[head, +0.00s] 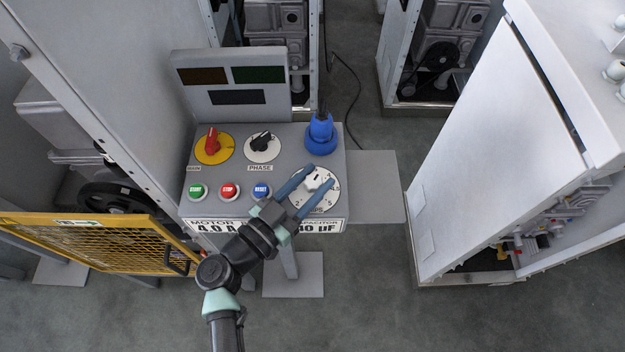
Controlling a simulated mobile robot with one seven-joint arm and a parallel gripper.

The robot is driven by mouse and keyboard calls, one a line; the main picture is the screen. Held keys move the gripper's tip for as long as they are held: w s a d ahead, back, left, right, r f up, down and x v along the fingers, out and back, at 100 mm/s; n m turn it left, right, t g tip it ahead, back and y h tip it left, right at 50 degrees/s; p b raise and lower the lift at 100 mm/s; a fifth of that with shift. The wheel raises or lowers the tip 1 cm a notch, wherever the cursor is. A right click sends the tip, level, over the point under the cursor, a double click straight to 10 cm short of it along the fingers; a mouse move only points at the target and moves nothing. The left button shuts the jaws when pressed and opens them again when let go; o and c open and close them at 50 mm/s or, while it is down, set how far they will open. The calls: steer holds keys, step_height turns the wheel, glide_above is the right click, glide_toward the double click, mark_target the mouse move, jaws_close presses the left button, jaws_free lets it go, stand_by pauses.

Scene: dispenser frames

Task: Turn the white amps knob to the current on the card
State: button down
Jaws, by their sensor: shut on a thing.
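The white amps knob (318,177) sits on a white numbered dial (322,204) at the right of the grey sloped panel (305,135). My gripper (308,180) reaches in from below, its two blue fingers around the knob and shut on it. A small dark mark shows on the knob's top; I cannot tell its exact setting. Some dial numbers, such as 2 and 5, show, while the gripper hides others. The card (205,227) along the panel's front edge reads "MOTOR 4.0 A" and, partly hidden by my arm, "CAPACITOR ..0 uF".
Left of the dial are the green (197,191), red (229,191) and blue (262,191) buttons. Behind them stand a red knob (212,143), the black phase knob (263,142) and a blue plug (321,132). A yellow mesh guard (100,248) is at left, a white cabinet (490,150) at right.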

steer(key=shift+f, duration=0.1)
steer(key=shift+c, duration=2.1)
jaws_free()
steer(key=b+v, duration=0.2)
steer(key=v, duration=1.1)
